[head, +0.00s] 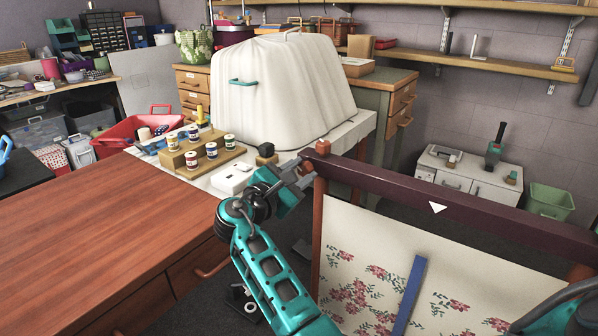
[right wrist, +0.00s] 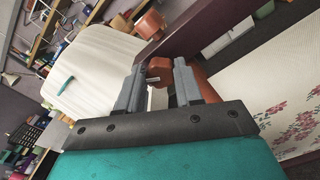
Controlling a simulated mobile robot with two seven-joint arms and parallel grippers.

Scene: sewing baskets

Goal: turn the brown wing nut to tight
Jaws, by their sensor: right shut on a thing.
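An embroidery frame stands at the right in the head view, with a dark purple-brown top bar (head: 440,205) and an orange-brown post (head: 317,230). The brown wing nut (right wrist: 158,68) shows in the right wrist view, at the post just below the bar. My right gripper (head: 303,172) reaches the post's upper end from the left. In the right wrist view its two grey fingers (right wrist: 160,75) stand on either side of the nut, shut on it. In the head view the fingers largely hide the nut. My left gripper is not in view.
A white triangle (head: 437,207) marks the top bar. Floral cloth (head: 370,270) with a blue strip (head: 410,295) hangs below it. A wooden table (head: 110,230) is at left. Thread spools (head: 211,150) and a white covered machine (head: 285,85) stand behind my gripper.

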